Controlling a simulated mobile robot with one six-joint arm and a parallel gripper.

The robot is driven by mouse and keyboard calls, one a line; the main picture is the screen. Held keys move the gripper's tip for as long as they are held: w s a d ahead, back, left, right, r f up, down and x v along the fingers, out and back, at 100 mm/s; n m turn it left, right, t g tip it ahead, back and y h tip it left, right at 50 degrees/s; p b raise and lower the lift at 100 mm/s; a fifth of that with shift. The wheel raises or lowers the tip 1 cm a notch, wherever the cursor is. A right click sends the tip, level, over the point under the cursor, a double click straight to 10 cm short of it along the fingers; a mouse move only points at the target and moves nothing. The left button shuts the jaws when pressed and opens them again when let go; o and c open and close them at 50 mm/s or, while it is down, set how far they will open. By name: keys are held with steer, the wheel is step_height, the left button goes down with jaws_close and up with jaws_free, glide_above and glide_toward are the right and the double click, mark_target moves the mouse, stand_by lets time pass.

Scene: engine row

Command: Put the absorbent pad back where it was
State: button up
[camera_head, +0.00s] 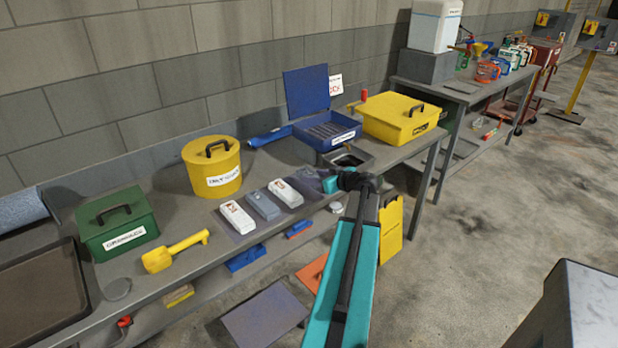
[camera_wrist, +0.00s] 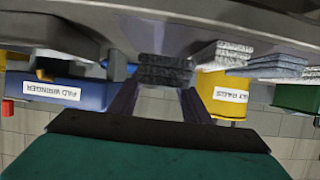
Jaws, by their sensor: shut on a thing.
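My gripper (camera_wrist: 162,92) is shut on a dark grey absorbent pad (camera_wrist: 165,72), held between its two fingers at the bench top. The wrist view is upside down, so I cannot tell whether this pad touches the bench. In the head view my gripper (camera_head: 331,184) is at the bench's front edge, just right of the row of pads, and my arm partly hides it. The row has a white pad (camera_head: 236,217), a grey pad (camera_head: 262,205) and another white pad (camera_head: 286,193). Pale and bluish pads (camera_wrist: 220,54) show beside the held one in the wrist view.
A blue wringer box (camera_head: 326,131) with its lid up stands behind my gripper, and a yellow lidded box (camera_head: 400,117) to its right. A yellow bin (camera_head: 212,166), yellow scoop (camera_head: 175,251) and green box (camera_head: 117,223) stand left. A shallow metal tray (camera_head: 348,159) is close behind my gripper.

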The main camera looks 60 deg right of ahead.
mark_target(309, 171)
steer(key=shift+w+d+f+p, duration=0.15)
steer(key=shift+w+d, duration=0.25)
steer(key=shift+w, duration=0.4)
steer(key=shift+w+d+p, duration=0.25)
steer(key=shift+w+d, duration=0.15)
steer(key=shift+w, duration=0.4)
steer(key=shift+w, duration=0.1)
steer(key=shift+w+d, duration=0.15)
steer(key=shift+w, duration=0.1)
steer(key=shift+w+d+f+p, duration=0.1)
steer(key=shift+w+f+p, duration=0.2)
steer(key=shift+f+p, duration=0.5)
steer(key=shift+f, duration=1.05)
steer(key=shift+f, duration=0.1)
steer(key=o, duration=1.1)
steer(key=shift+s+r, duration=0.1)
steer(key=shift+r, duration=0.1)
